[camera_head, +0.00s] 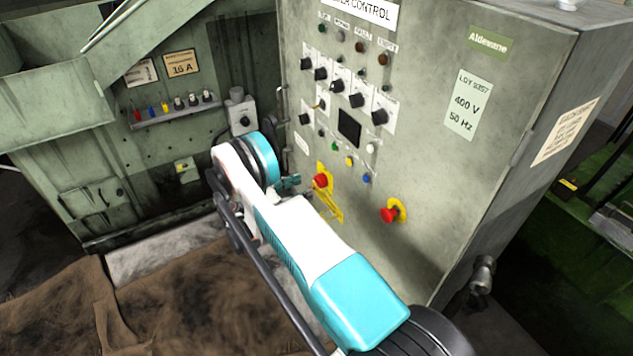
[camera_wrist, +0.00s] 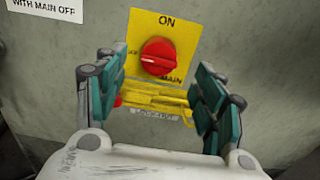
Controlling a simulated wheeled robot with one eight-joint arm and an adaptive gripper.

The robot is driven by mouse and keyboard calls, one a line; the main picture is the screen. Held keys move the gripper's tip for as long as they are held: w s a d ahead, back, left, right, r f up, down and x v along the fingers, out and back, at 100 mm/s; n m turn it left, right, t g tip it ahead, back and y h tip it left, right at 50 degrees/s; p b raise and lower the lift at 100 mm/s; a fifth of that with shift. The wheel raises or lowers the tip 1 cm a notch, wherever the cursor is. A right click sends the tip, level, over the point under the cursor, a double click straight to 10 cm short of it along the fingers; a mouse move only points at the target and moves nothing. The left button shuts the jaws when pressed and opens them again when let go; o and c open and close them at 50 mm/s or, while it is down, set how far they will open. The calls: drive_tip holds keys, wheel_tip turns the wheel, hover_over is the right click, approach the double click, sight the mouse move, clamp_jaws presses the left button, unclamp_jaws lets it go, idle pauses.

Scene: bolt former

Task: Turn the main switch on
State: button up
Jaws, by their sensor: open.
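The main switch is a red rotary knob (camera_wrist: 158,57) on a yellow plate (camera_wrist: 180,30) marked ON at the top and MAIN at the lower right. The knob's raised grip lies roughly level, towards the partly readable lettering at its left. In the head view the red knob (camera_head: 321,181) sits low on the left part of the grey control cabinet. My gripper (camera_wrist: 162,72) is open and empty, facing the plate, with one finger on each side of the knob and clear of it. In the head view my gripper (camera_head: 290,183) is left of the knob, partly hidden by my arm.
A yellow bracket (camera_wrist: 155,97) projects below the plate, between my fingers. A red part (camera_wrist: 118,101) shows beside the left finger. A red emergency-type button (camera_head: 389,215) is to the right on the cabinet. Knobs and lamps (camera_head: 357,100) fill the panel above.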

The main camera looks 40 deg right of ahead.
sight(318, 181)
drive_tip(key=x, duration=0.6)
drive_tip(key=shift+d+b, duration=0.3)
drive_tip(key=shift+b, duration=0.05)
drive_tip(key=c, duration=1)
